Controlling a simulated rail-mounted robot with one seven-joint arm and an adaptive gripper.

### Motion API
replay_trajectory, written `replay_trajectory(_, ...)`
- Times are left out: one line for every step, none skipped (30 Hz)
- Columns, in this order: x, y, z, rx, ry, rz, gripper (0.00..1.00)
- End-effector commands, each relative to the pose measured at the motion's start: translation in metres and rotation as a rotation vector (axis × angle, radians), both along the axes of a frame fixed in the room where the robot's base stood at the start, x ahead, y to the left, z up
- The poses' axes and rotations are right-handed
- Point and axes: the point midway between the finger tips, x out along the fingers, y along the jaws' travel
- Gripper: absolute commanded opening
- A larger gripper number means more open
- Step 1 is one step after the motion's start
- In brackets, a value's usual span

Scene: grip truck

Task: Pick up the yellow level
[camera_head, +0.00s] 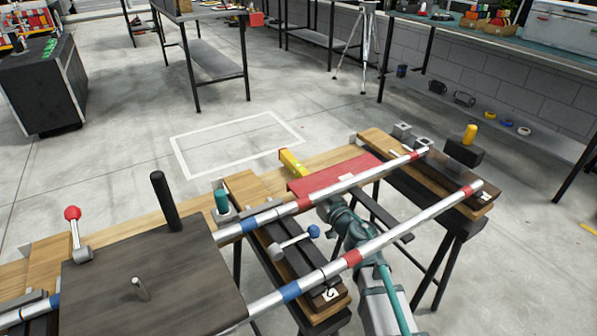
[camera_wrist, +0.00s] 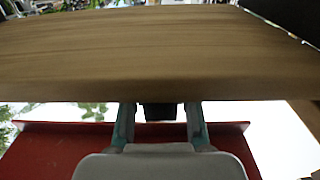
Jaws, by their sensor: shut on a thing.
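The yellow level (camera_head: 293,162) shows at the back edge of the wooden plank in the head view, sticking out past the red plate (camera_head: 335,173); the rest of it is hidden. My arm reaches up under the metal rails toward the red plate, which hides my gripper there. In the wrist view my gripper (camera_wrist: 160,110) has its two fingers on either side of a dark block, in line with the level, and is shut on it. No yellow shows in that view. The red plate (camera_wrist: 50,150) lies below, and the plank (camera_wrist: 160,55) fills the upper part.
Two metal rails (camera_head: 400,232) cross above my arm, with red and blue bands. A dark board (camera_head: 150,275) with a black post stands at left. A wooden block support (camera_head: 375,145) stands at right.

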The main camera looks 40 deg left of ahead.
Motion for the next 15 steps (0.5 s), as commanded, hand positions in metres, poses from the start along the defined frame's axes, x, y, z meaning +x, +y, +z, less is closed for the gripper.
replay_trajectory(0.0000, 0.0000, 0.0001, 0.000, 0.000, 0.000, 0.00)
replay_trajectory(0.0000, 0.0000, 0.0001, 0.000, 0.000, 0.000, 0.00)
replay_trajectory(0.0000, 0.0000, 0.0001, 0.000, 0.000, 0.000, 0.00)
replay_trajectory(0.0000, 0.0000, 0.0001, 0.000, 0.000, 0.000, 0.00)
replay_trajectory(0.0001, 0.0000, 0.0001, 0.000, 0.000, 0.000, 0.00)
replay_trajectory(0.0001, 0.0000, 0.0002, 0.000, 0.000, 0.000, 0.00)
replay_trajectory(0.0001, -0.0001, 0.0005, 0.000, 0.000, 0.000, 0.00)
replay_trajectory(0.0002, -0.0002, 0.0007, 0.000, 0.000, 0.000, 0.00)
replay_trajectory(0.0002, -0.0002, 0.0012, 0.000, 0.000, 0.000, 0.00)
replay_trajectory(0.0004, -0.0004, 0.0017, 0.000, 0.001, -0.001, 0.00)
replay_trajectory(0.0006, -0.0004, 0.0022, 0.000, 0.001, -0.001, 0.00)
replay_trajectory(0.0007, -0.0006, 0.0031, 0.000, 0.001, -0.001, 0.00)
replay_trajectory(0.0010, -0.0008, 0.0038, 0.000, 0.001, -0.001, 0.00)
replay_trajectory(0.0011, -0.0010, 0.0046, 0.000, 0.000, -0.002, 0.00)
replay_trajectory(0.0015, -0.0014, 0.0056, -0.001, 0.000, -0.002, 0.00)
